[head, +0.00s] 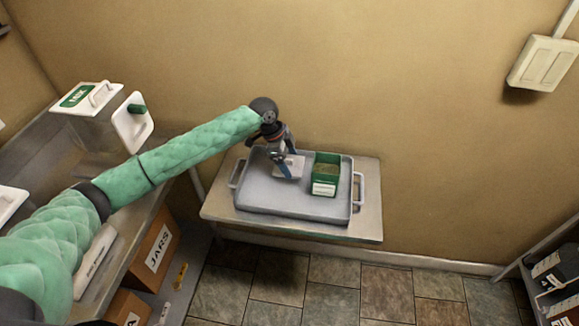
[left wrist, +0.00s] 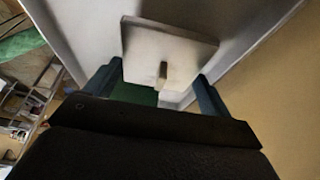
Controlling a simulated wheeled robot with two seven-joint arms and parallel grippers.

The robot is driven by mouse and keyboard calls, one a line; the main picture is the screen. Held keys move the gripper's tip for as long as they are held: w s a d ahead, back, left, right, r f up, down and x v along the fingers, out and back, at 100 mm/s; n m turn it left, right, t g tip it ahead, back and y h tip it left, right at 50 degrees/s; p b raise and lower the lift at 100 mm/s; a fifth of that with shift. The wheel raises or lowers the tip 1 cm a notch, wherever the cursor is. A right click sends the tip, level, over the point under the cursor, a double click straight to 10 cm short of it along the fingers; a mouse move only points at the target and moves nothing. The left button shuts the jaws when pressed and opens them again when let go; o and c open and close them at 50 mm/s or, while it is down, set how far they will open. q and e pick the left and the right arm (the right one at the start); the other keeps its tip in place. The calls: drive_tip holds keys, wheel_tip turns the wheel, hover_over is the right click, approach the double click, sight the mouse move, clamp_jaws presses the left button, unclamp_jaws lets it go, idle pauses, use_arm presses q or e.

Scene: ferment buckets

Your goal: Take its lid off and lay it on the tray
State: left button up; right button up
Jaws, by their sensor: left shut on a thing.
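My left gripper (head: 284,165) is low over the left half of the grey tray (head: 325,209). It is shut on a pale square lid (head: 297,165), which is at the tray's floor; I cannot tell whether it rests there. In the left wrist view the lid (left wrist: 165,45) shows its flat face and a small knob beyond the fingers. A grey bucket (head: 103,138) at the left has a white top with a green MIX label. A white plate with a green handle (head: 133,122) stands upright at its right side. My right gripper is out of view.
A green open box (head: 326,172) with a white label stands on the tray, right of my gripper. The tray lies on a small table (head: 217,204) against the wall. A JARS carton (head: 155,247) sits below the left counter. The tray's front part is clear.

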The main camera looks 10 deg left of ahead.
sight(288, 164)
use_arm(q)
drive_tip(key=shift+f+p, duration=0.65)
drive_tip(key=shift+f, duration=1.4)
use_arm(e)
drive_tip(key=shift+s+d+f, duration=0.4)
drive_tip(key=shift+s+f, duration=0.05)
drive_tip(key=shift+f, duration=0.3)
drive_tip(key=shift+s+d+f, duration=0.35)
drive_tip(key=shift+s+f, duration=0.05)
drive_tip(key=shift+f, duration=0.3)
use_arm(q)
drive_tip(key=shift+f, duration=0.1)
drive_tip(key=o, duration=1)
drive_tip(key=shift+c, duration=0.2)
drive_tip(key=shift+a+r, duration=0.15)
drive_tip(key=shift+r, duration=0.1)
drive_tip(key=b+v, duration=0.3)
drive_tip(key=v, duration=0.7)
drive_tip(key=shift+a+r+b, duration=0.15)
drive_tip(key=shift+r+b, duration=0.1)
drive_tip(key=shift+b, duration=0.05)
drive_tip(key=shift+a+r, duration=0.15)
drive_tip(key=shift+r, duration=0.3)
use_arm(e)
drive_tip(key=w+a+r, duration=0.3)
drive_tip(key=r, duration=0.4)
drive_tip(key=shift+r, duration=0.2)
